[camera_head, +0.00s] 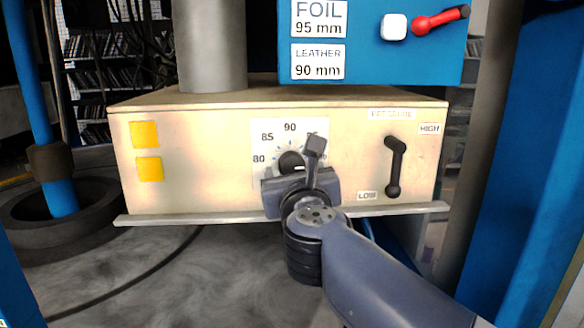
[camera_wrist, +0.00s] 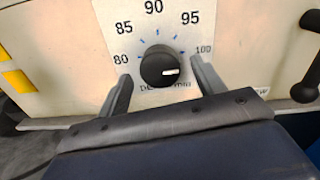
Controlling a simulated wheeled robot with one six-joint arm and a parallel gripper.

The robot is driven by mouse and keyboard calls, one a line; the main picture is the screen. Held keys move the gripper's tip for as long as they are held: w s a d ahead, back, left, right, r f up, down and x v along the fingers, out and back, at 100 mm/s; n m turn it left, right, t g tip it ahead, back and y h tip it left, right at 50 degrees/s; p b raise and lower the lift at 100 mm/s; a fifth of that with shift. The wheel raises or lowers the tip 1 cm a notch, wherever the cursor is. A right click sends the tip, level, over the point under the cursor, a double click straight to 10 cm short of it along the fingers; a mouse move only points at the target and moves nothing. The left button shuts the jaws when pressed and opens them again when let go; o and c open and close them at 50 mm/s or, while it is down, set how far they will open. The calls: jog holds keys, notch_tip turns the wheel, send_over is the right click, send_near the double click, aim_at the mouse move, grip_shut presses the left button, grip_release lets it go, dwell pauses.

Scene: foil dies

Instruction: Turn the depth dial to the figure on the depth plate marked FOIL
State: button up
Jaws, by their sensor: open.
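The depth dial (camera_wrist: 158,62) is a black round knob with a white mark on its face. In the wrist view the mark points right, nearest the 100 figure. The printed scale (camera_wrist: 172,30) reads 80, 85, 90, 95, 100. In the head view the dial (camera_head: 290,159) is partly hidden by my gripper (camera_head: 292,165). My gripper is open, with one finger on each side of the dial in the wrist view (camera_wrist: 160,69); contact cannot be told. The depth plate's FOIL label (camera_head: 318,19) reads 95 mm; its LEATHER label (camera_head: 318,62) reads 90 mm.
A black pressure lever (camera_head: 394,167) sits right of the dial, between HIGH and LOW labels. A red-handled lever (camera_head: 440,18) and a white button (camera_head: 394,27) are on the blue housing above. Two yellow squares (camera_head: 147,151) mark the left. A ledge (camera_head: 180,218) runs below the panel.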

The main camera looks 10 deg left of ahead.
jog(key=shift+x, duration=1.3)
jog(key=c, duration=1)
jog(key=n+p, duration=0.3)
jog(key=n, duration=0.2)
jog(key=shift+r, duration=0.15)
jog(key=shift+n+p, duration=0.95)
jog(key=shift+n, duration=0.95)
